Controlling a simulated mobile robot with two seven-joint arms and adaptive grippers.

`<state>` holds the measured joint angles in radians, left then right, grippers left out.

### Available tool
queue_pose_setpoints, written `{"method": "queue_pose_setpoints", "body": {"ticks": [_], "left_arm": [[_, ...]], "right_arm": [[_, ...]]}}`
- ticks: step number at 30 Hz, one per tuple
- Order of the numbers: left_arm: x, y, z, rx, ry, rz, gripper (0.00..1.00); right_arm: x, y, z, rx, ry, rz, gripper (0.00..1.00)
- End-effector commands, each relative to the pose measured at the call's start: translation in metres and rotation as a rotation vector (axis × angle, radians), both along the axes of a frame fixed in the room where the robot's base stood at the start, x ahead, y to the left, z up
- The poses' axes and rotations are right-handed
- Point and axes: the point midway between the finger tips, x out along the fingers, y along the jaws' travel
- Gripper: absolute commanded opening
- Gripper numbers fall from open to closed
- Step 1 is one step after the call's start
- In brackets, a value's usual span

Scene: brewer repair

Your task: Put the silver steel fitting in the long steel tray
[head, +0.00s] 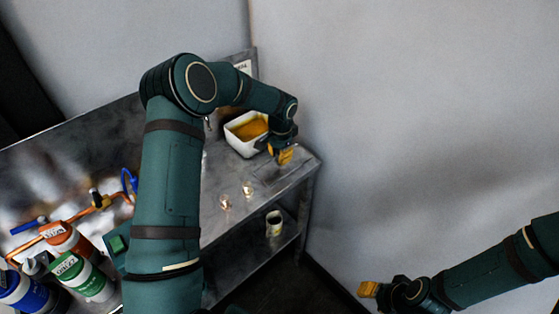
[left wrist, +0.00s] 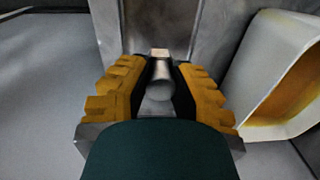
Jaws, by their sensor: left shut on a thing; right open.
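My left gripper (head: 286,156) is over the right end of the steel bench and also shows in the left wrist view (left wrist: 161,68). It is shut on the silver steel fitting (left wrist: 160,82), a smooth rounded cylinder between its orange fingers. The fitting is hidden in the head view. What looks like the long steel tray (head: 268,175) lies below the gripper near the bench's right end. Its grey metal walls (left wrist: 190,20) show beyond the fingertips in the left wrist view. I cannot tell whether the fitting touches it. My right gripper (head: 369,289) is open, away from the bench.
A white tub (head: 232,138) with orange contents stands right behind my left gripper. Two small shiny pieces (head: 225,204) (head: 247,190) lie on the bench. Bottles (head: 88,280) and copper pipework (head: 85,211) crowd the left. A cup (head: 273,224) stands on the lower shelf.

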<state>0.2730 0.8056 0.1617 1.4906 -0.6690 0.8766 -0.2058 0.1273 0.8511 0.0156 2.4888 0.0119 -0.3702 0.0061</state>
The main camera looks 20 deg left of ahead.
Motion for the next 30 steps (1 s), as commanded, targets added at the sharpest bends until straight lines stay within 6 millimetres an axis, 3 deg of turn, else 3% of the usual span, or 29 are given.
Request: {"method": "queue_pose_setpoints", "body": {"ticks": [4, 16, 17, 18, 19, 30], "left_arm": [[-0.001, 0.000, -0.021, 0.000, 0.002, -0.001, 0.00], [0.000, 0.000, -0.027, 0.000, 0.001, -0.001, 0.00], [0.000, 0.000, -0.027, 0.000, 0.001, -0.001, 0.26], [0.000, 0.000, -0.026, 0.000, 0.001, -0.001, 0.40], [0.000, 0.000, -0.026, 0.000, 0.001, -0.001, 0.46], [0.000, 0.000, -0.022, 0.000, 0.001, 0.000, 0.46]], "right_arm": [[-0.001, 0.000, -0.002, 0.000, 0.002, 0.001, 0.47], [-0.001, 0.000, -0.005, 0.000, 0.003, 0.002, 0.47], [-0.002, 0.000, -0.005, 0.000, 0.004, 0.003, 0.47], [-0.002, 0.000, -0.005, 0.000, 0.004, 0.003, 0.47], [-0.002, 0.000, -0.005, 0.000, 0.004, 0.003, 0.47], [-0.001, 0.000, -0.002, 0.000, 0.002, 0.002, 0.47]]}}
